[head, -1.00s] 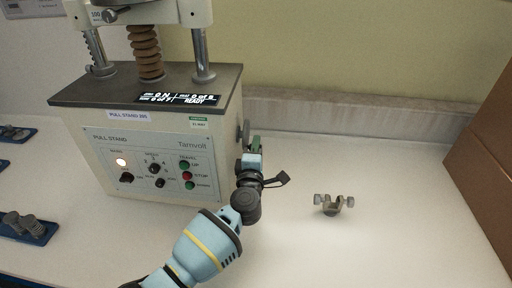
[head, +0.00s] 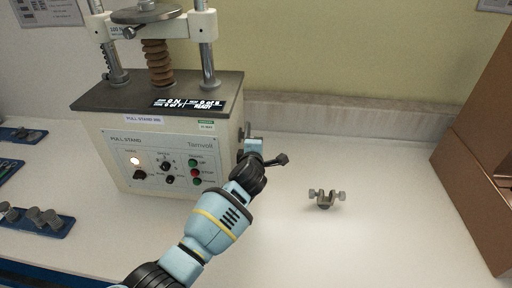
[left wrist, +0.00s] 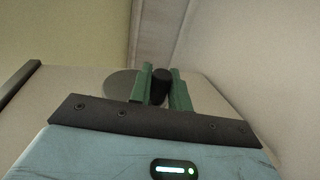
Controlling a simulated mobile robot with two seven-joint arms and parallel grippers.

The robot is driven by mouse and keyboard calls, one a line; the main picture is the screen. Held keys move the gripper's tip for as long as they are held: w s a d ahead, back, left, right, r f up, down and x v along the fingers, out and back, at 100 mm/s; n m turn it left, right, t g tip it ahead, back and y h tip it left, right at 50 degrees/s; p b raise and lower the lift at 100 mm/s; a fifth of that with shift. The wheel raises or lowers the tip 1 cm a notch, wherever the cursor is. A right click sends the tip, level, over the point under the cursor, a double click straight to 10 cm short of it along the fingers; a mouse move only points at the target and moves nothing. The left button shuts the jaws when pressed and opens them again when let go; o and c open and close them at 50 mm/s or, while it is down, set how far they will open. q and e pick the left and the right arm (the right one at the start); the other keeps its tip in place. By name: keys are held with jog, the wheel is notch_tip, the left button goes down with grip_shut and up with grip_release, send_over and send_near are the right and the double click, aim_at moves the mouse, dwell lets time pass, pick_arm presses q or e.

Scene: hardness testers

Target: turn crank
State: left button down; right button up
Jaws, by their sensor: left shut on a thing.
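The pull stand (head: 158,130) is a cream tester with a dark top plate, a front control panel and a small display reading READY. Its crank is on the right side, mostly hidden behind my left gripper (head: 250,143) in the head view. In the left wrist view, the green fingers of my left gripper (left wrist: 166,88) are shut on the black crank knob (left wrist: 160,86). A round grey disc (left wrist: 120,83), seemingly part of the crank, shows beside the fingers. My right gripper is not in view.
A small metal clamp with thumbscrews (head: 325,198) lies on the white table (head: 380,190) right of the stand. Blue trays (head: 40,226) with grey parts are at the left. A brown box (head: 480,180) stands at the right edge. The table between clamp and box is clear.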

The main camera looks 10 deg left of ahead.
pick_arm(q)
jog(key=shift+s+r+g, duration=0.1)
jog(key=shift+r+g, duration=0.25)
jog(key=shift+g, duration=1.15)
jog(key=c, duration=1.3)
grip_release()
jog(key=shift+c, duration=0.2)
jog(key=shift+s, duration=0.15)
jog(key=v, duration=0.7)
jog(key=shift+s+r, duration=0.25)
jog(key=shift+s, duration=0.05)
